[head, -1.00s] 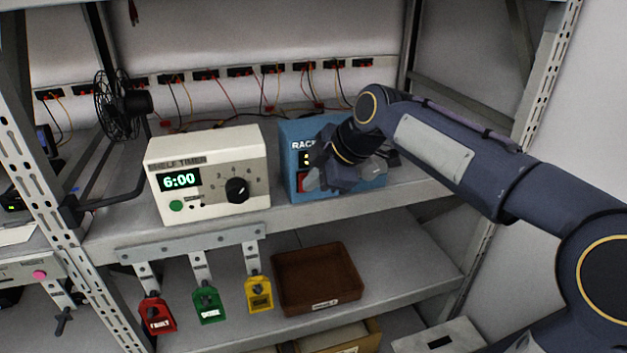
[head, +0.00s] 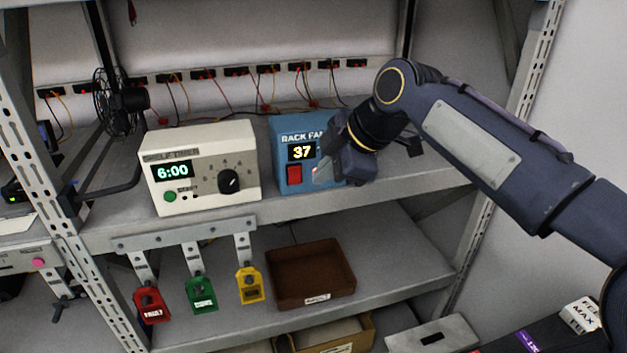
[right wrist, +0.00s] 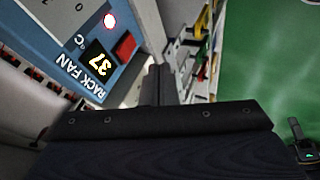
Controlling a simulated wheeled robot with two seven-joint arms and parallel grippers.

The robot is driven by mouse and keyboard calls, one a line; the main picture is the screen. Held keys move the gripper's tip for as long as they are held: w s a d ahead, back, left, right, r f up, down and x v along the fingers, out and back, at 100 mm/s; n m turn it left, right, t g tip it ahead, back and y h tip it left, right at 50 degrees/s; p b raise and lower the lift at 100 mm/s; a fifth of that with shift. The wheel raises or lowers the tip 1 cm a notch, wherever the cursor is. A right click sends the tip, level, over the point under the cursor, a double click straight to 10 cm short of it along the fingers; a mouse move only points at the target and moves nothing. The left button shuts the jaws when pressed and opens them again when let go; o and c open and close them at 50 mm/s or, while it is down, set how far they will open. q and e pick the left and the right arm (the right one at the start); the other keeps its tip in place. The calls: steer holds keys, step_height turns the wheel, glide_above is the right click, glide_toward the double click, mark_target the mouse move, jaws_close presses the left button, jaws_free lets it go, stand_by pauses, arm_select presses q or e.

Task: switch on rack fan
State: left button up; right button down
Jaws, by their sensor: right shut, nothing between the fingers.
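The blue rack fan box (head: 281,143) stands on the shelf right of the shelf timer; its display (head: 302,151) reads 37. Its red switch (head: 294,175) is in plain view at the lower front. My right gripper (head: 321,177) is just right of the switch, in front of the box, shut and empty, and hides the box's right part. In the right wrist view the shut fingers (right wrist: 159,84) are beside the box face (right wrist: 85,35), with a visible gap to the red switch (right wrist: 125,46). A round lamp (right wrist: 110,21) glows there. My left gripper is out of view.
The cream shelf timer (head: 205,150) reads 6:00. A black fan (head: 115,98) stands at the back left. Red, green and yellow tags (head: 201,292) hang below the shelf edge, beside a brown tray (head: 310,270). Wires run along the back wall.

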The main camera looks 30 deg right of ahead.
steer(key=shift+s+v, duration=0.25)
steer(key=shift+v, duration=1.9)
steer(key=shift+f, duration=0.2)
steer(key=s+a+f+m, duration=0.4)
steer(key=s+f+m, duration=0.4)
steer(key=f, duration=0.3)
steer(key=s+a+f+m+g+y, duration=0.1)
steer(key=s+a+f+m, duration=0.4)
steer(key=s+f+m, duration=0.3)
step_height(320, 180, down, 4)
steer(key=shift+f, duration=0.1)
